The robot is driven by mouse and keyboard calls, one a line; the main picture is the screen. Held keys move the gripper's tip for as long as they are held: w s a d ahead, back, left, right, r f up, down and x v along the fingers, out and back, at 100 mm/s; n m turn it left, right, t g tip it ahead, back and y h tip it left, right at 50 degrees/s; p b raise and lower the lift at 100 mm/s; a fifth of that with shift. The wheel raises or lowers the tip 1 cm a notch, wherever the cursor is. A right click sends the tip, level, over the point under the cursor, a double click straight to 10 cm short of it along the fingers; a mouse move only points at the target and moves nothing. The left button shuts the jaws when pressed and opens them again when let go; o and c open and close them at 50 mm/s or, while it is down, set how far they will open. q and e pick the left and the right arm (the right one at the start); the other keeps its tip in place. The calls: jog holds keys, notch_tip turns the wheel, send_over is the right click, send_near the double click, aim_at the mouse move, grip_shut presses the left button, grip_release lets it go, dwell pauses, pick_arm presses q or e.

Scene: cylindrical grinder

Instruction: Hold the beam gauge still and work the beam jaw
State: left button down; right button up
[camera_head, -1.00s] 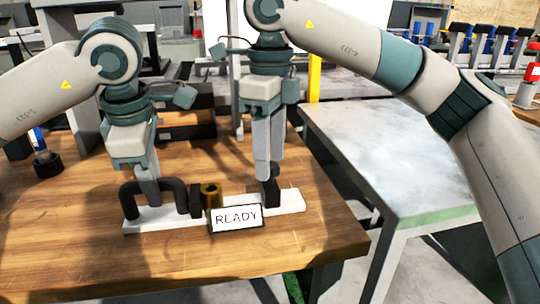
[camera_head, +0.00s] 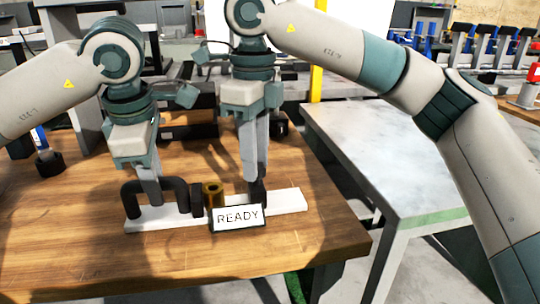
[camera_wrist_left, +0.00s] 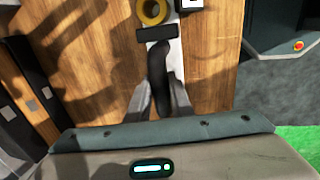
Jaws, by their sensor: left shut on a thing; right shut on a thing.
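The beam gauge is a white bar (camera_head: 288,201) lying on the wooden table, with a black arched handle (camera_head: 182,194) at its left end. My left gripper (camera_head: 152,199) is shut on this handle, which also shows between its fingers in the left wrist view (camera_wrist_left: 161,72). A black fixed block (camera_head: 197,199) stands beside a brass ring-shaped part (camera_head: 212,195). My right gripper (camera_head: 257,182) is shut on the black beam jaw (camera_head: 261,193), right of the brass part with a gap between.
The wooden table (camera_head: 130,270) is clear in front of the gauge. A dark round object (camera_head: 48,164) stands at the left. A pale metal-topped table (camera_head: 390,160) is to the right across a gap.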

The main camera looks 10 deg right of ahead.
jog(key=shift+a, duration=0.75)
jog(key=o, duration=0.8)
notch_tip(320, 180, up, 12)
